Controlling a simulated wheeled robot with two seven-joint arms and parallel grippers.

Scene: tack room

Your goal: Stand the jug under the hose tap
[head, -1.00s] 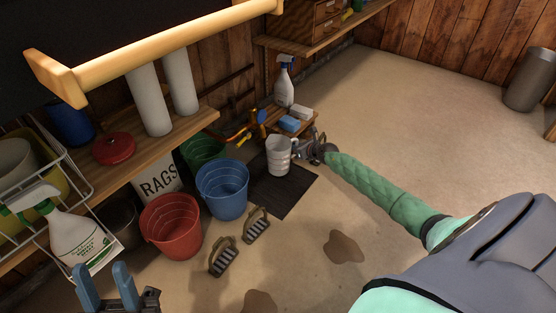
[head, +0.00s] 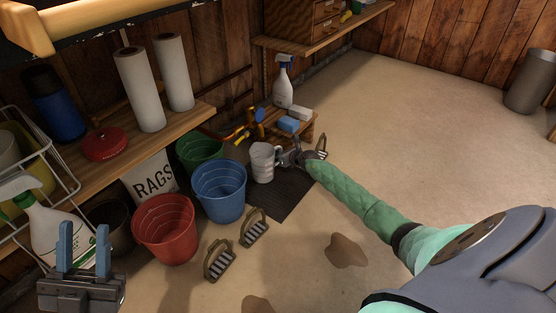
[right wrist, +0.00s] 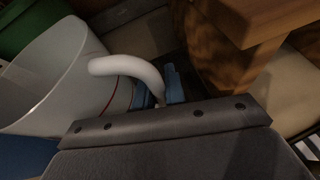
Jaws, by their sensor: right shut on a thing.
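The pale grey-white jug (head: 263,164) is upright over the left edge of the dark mat, close to the blue bucket. I cannot tell whether its base touches the floor. My right gripper (head: 291,159) is shut on its handle from the right. In the right wrist view the curved white handle (right wrist: 130,68) runs between the blue fingers (right wrist: 164,88), with the jug's wall (right wrist: 60,75) to the left. What looks like the hose tap (head: 257,116), orange with a blue part, is on the wall side just behind the jug. My left gripper (head: 84,250) is open and empty at lower left.
Green (head: 200,151), blue (head: 219,192) and red (head: 166,229) buckets stand left of the mat (head: 290,196). A small wooden stool (head: 301,130) with a blue sponge (head: 289,124) is behind my right gripper. Open floor (head: 430,130) is to the right.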

